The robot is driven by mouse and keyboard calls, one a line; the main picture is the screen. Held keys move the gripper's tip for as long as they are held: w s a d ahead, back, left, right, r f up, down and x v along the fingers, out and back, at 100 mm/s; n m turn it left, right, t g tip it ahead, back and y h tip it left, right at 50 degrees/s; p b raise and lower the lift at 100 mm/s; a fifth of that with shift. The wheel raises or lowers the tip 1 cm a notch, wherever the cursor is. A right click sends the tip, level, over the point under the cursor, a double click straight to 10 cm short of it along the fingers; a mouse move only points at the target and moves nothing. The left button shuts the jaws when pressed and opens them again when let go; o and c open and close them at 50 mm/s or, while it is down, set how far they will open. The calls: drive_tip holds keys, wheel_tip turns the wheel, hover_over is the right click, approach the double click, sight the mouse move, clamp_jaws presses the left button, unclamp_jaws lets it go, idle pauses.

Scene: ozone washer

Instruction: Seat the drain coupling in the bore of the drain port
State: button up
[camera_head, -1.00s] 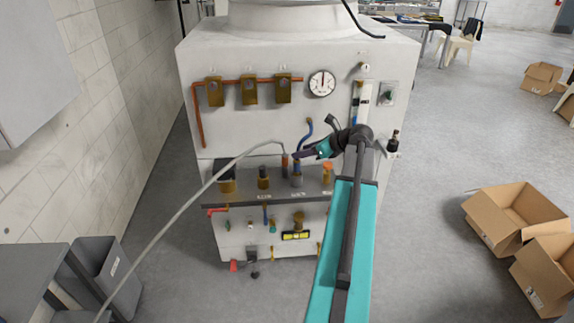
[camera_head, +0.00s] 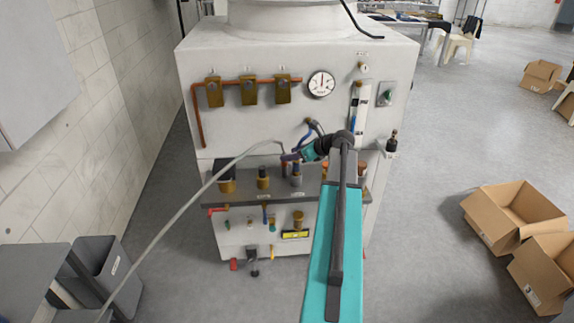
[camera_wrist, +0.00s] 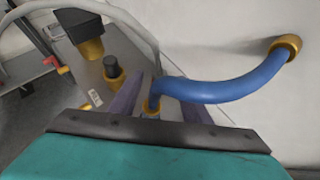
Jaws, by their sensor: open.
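A blue hose (camera_wrist: 220,88) curves from a brass collar on the white panel down to a brass-coloured end fitting (camera_wrist: 152,104). That fitting may be the drain coupling, but I cannot confirm it. My gripper (camera_wrist: 160,98) is open, with a purple finger on either side of the fitting. Whether either finger touches it is unclear. In the head view my gripper (camera_head: 291,157) is just above the grey shelf (camera_head: 245,200), near the blue hose. Brass-and-dark fittings (camera_head: 227,181) and (camera_head: 263,178) stand on the shelf. I cannot tell which port is the drain port; the shelf labels are unreadable.
A grey hose (camera_head: 205,187) arcs from the lower left to the shelf beside my gripper. Copper pipe with brass valves (camera_head: 248,91) and a round gauge (camera_head: 321,83) are on the panel above. Cardboard boxes (camera_head: 515,215) lie on the floor at right, with open floor between.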

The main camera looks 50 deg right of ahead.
sight(285, 166)
drive_tip(key=shift+p+x, duration=0.7)
drive_tip(key=shift+x, duration=1.65)
clamp_jaws()
